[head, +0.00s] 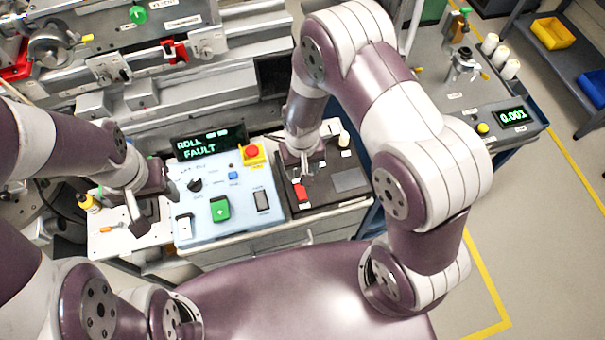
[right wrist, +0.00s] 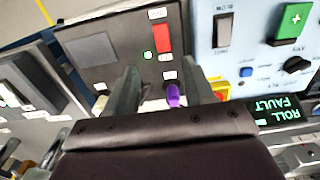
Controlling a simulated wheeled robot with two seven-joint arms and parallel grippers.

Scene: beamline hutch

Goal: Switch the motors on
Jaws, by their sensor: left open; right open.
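The light blue control panel (head: 208,170) has a display (head: 208,143) reading "ROLL FAULT". On it are a green switch (head: 220,209), a dark rocker (head: 261,200), a white rocker (head: 184,227), a black knob (head: 195,185) and a blue button (head: 233,176). My left gripper (head: 148,212) is open left of the blue panel. Labels are too small to read.
A red stop button (head: 251,152) on a yellow base stands at the blue panel's back edge. Beamline hardware (head: 150,75) fills the back left. A cart (head: 475,110) with a 0.001 display stands at right.

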